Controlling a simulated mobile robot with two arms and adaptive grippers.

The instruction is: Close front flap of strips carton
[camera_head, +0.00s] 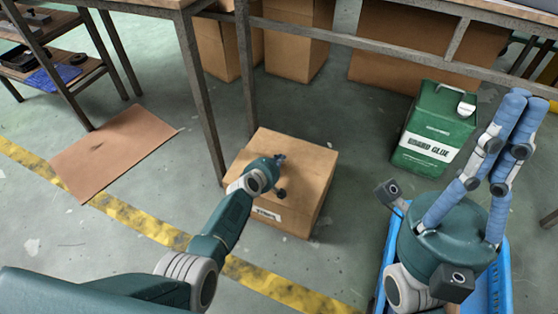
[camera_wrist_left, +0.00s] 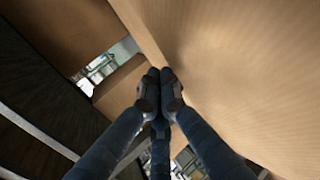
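The strips carton (camera_head: 312,172) is a brown cardboard box on the floor at the middle of the head view, with a white label on its near side. Its top looks mostly covered. My arm hides part of the front, so I cannot tell how the front flap stands. My left gripper (camera_head: 281,173) is over the carton's top. In the left wrist view its fingers (camera_wrist_left: 160,74) are together and hold nothing, close beside a large cardboard panel (camera_wrist_left: 240,70); contact is unclear. My right gripper (camera_head: 522,98) has its fingertips together, empty, at the right.
A green board glue can (camera_head: 437,130) stands right of the carton. A metal-legged table (camera_head: 208,95) stands just behind it, with more cardboard boxes (camera_head: 295,50) beyond. A blue crate (camera_head: 503,285) is below my right gripper. A flat cardboard sheet (camera_head: 112,150) lies left.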

